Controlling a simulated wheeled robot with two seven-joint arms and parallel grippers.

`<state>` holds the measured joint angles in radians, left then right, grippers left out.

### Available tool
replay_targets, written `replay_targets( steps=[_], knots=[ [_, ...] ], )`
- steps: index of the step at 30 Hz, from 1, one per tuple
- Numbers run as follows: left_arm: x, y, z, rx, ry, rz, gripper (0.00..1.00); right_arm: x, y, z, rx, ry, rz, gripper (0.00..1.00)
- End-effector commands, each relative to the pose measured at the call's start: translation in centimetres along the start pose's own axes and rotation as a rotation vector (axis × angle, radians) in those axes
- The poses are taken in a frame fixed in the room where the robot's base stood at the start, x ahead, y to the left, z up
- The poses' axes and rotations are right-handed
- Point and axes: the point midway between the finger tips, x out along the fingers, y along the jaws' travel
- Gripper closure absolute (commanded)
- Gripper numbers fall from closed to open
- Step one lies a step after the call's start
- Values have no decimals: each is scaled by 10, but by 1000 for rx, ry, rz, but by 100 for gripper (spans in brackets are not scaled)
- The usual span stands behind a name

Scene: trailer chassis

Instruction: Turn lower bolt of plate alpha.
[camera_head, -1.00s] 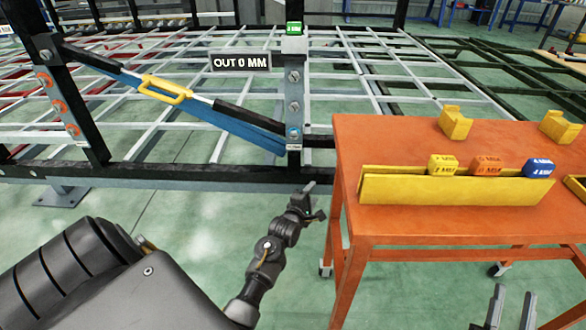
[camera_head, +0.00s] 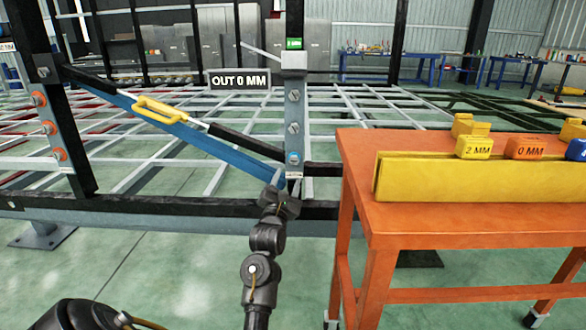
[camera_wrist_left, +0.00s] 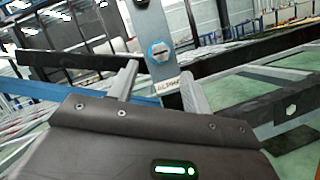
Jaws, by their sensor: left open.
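Plate alpha (camera_head: 293,111) is a grey upright plate on the middle post, with three bolts in a column. Its lower bolt (camera_head: 293,158) has a blue ring around it. In the left wrist view the blue-ringed bolt (camera_wrist_left: 158,50) sits above a label (camera_wrist_left: 167,87) that seems to read ALPHA. My left gripper (camera_head: 285,183) is just below the lower bolt in the head view. In the left wrist view my left gripper (camera_wrist_left: 160,72) is open, its fingers on either side of the plate's lower end and below the bolt, holding nothing. My right gripper is out of view.
A blue diagonal brace with a yellow handle (camera_head: 160,108) runs down to the post's foot. A sign (camera_head: 239,82) reads OUT 0 MM. An orange table (camera_head: 450,226) on the right carries a yellow holder (camera_head: 460,180) with labelled blocks. Another plate on the left has orange-ringed bolts (camera_head: 48,128).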

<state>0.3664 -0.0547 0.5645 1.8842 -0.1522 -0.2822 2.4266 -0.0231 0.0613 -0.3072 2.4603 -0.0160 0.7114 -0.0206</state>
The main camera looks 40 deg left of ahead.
Motion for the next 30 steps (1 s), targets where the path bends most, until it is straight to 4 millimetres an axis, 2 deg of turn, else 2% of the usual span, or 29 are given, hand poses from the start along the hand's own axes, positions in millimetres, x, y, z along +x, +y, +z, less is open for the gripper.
replay_targets(
  steps=[6,12,17,24,25,30],
  knots=[
    [42,-2,-2,2,-2,1,51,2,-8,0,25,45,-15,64],
    [67,-1,-2,2,0,0,51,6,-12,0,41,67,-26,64],
    [75,-1,-1,2,1,0,51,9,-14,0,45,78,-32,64],
    [76,0,-1,2,1,-1,51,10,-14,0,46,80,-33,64],
    [76,0,-1,2,1,-1,52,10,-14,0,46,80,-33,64],
    [75,-1,-1,2,1,-1,74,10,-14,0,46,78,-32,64]
  ],
)
